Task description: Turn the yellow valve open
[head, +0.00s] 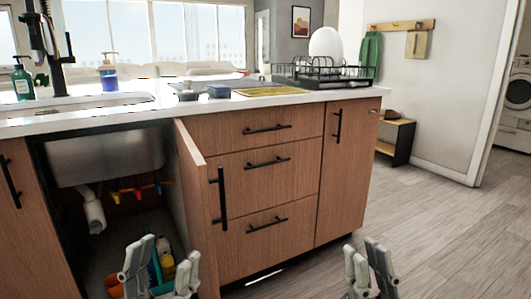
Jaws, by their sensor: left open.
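The yellow valve (137,190) is small and sits at the back of the open sink cabinet, below the basin.
The open cabinet door (192,200) stands just right of the opening. A white drain pipe (93,209) hangs left of the valves. Bottles (167,262) stand on the cabinet floor, behind my left gripper. The wooden floor (430,225) at right is clear.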

